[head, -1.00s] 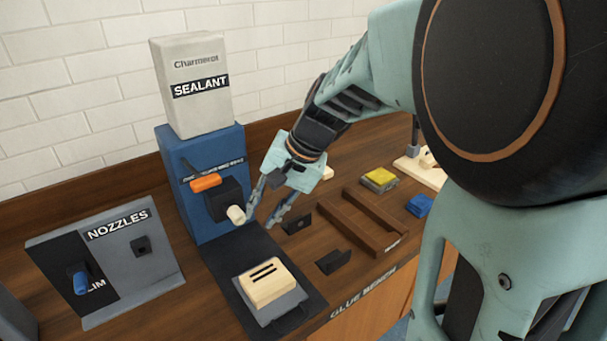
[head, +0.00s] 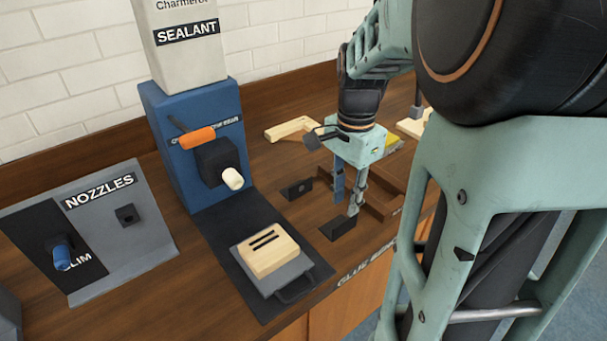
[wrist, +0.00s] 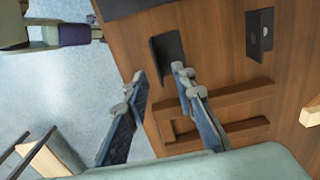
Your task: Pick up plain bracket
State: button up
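The plain bracket (head: 338,228) is a small black angled piece with a bare face, standing on the bench near its front edge. It also shows in the wrist view (wrist: 166,58), just beyond my fingertips and nearer the right finger, which overlaps its edge. My gripper (head: 346,205) points down, open and empty, above and slightly behind this bracket. In the wrist view the two fingers of my gripper (wrist: 159,75) are apart. A second black bracket (head: 296,189) stands farther back; the wrist view shows a round mark on it (wrist: 259,36).
A wooden rail frame (head: 375,207) lies right beside my fingers. The blue sealant dispenser (head: 195,180) stands left, with a wooden block (head: 268,258) on a grey plate before it. A nozzle panel (head: 95,225) is far left. A light wooden piece (head: 290,129) lies behind.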

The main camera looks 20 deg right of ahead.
aim_at(345, 222)
jog(key=f, duration=0.7)
jog(key=shift+s+d+f, duration=0.1)
jog(key=shift+s+f, duration=0.1)
jog(key=shift+s, duration=0.05)
jog(key=shift+c, duration=0.4)
grip_shut()
